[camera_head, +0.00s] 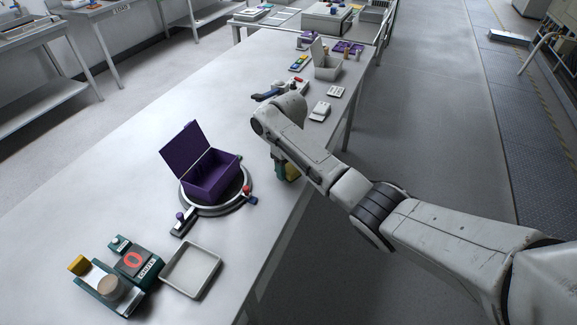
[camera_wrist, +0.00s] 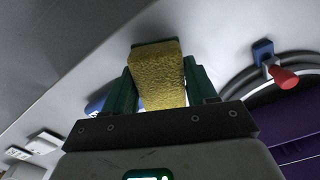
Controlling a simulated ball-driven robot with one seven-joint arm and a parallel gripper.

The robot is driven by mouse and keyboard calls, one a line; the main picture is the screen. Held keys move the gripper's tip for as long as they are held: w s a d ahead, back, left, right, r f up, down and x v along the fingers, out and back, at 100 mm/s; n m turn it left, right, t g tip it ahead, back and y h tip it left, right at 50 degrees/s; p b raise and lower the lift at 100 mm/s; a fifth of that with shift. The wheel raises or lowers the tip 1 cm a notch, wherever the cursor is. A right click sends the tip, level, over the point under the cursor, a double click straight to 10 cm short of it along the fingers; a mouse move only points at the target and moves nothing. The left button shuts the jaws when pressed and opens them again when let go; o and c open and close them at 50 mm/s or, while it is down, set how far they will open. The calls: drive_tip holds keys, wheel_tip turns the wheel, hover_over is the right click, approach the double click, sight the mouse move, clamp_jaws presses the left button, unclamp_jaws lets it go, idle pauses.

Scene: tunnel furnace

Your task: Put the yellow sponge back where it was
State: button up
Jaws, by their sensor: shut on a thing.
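The yellow sponge (camera_wrist: 158,78) is held between the green fingers of my gripper (camera_wrist: 160,85) in the wrist view. Its rough, pitted face is toward the camera. In the head view my gripper (camera_head: 285,171) hangs at the table's right edge, right of the purple box (camera_head: 212,180), and is partly hidden by my arm. Whether the sponge touches the table cannot be told.
The open purple box stands on a round turntable (camera_head: 247,190) with red and blue knobs. A grey bin (camera_head: 327,71) and small items stand farther back. The table's left side is clear.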

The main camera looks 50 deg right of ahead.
drive_tip(key=shift+f, duration=0.4)
drive_tip(key=shift+f+b, duration=0.2)
drive_tip(key=shift+b, duration=0.1)
drive_tip(key=o, duration=1.1)
